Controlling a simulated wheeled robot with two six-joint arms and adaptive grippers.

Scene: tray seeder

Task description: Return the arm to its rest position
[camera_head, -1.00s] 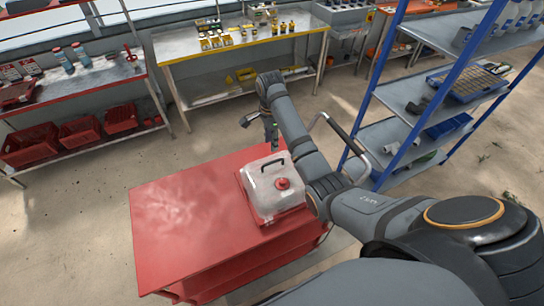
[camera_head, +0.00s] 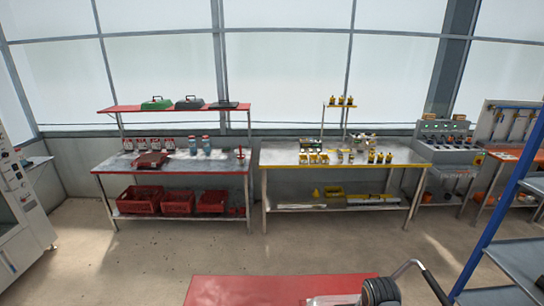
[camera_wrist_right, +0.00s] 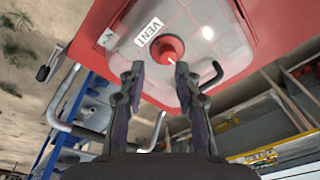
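My right gripper (camera_wrist_right: 160,72) is open in the right wrist view, its two dark fingers apart with nothing held between them. Beyond the fingertips is a pale tray lid (camera_wrist_right: 200,40) with a "VENT" label and a red knob (camera_wrist_right: 168,48); I cannot tell the exact gap. In the head view a dark part of my right arm shows at the bottom right, but the gripper itself is out of frame. The lid's edge (camera_head: 333,300) shows at the bottom on the red cart (camera_head: 240,290). My left gripper is in neither view.
A cart handle (camera_head: 420,268) curves up beside the arm. A blue-framed shelf (camera_head: 500,225) stands at right. A red-edged bench (camera_head: 170,165) with red bins and a yellow-edged bench (camera_head: 340,155) stand along the windows. Open floor lies between cart and benches.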

